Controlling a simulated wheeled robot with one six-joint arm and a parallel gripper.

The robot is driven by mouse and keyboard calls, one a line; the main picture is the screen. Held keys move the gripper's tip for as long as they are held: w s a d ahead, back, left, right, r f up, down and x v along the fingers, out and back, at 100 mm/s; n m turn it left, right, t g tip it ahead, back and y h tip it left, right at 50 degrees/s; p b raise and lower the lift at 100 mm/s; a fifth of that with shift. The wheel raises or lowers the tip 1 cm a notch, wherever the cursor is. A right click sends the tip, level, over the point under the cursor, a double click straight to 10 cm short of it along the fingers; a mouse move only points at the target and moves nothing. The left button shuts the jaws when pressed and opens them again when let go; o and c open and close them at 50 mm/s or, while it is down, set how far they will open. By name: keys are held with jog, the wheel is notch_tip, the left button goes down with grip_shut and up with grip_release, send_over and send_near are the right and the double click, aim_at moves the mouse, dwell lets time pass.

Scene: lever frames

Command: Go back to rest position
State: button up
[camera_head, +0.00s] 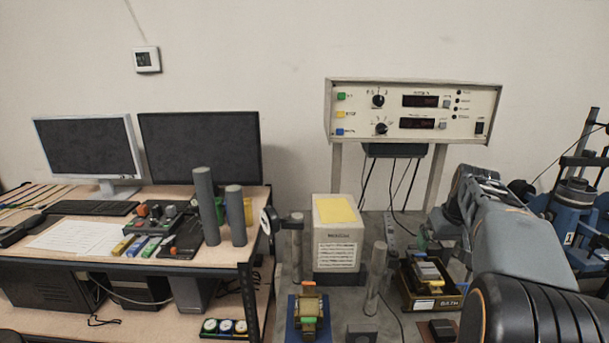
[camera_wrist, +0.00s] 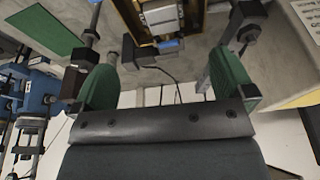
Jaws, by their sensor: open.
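My gripper (camera_wrist: 166,78) is open, with its two green-padded fingers wide apart and nothing between them in the wrist view. In the head view my grey and black arm reaches in from the lower right over the bench, and its gripper end is mostly hidden behind the arm. Below the gripper, a black and yellow-edged tray (camera_wrist: 200,40) with a small device shows at the top of the wrist view. The same tray (camera_head: 437,303) sits on the grey bench just left of my arm in the head view, apart from it.
A white box with a yellow top (camera_head: 338,238), a grey post (camera_head: 376,278) and a small device on a blue base (camera_head: 308,315) stand on the bench. A control unit (camera_head: 412,112) rises behind. Blue equipment (camera_head: 574,205) stands at right. Left is a desk with monitors (camera_head: 200,148).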

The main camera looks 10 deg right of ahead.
jog(key=s+a+f, duration=0.3)
jog(key=s+a, duration=0.2)
jog(key=a, duration=0.2)
jog(key=s+a+f+n, duration=0.1)
jog(key=s+a+f, duration=0.2)
jog(key=a, duration=0.5)
jog(key=s+a+f+n, duration=0.1)
jog(key=s+a+f, duration=0.2)
jog(key=s+a, duration=0.3)
jog(key=shift+s+a+f+t+y, duration=0.3)
jog(key=shift+s+a+f+t, duration=0.1)
jog(key=shift+a, duration=0.65)
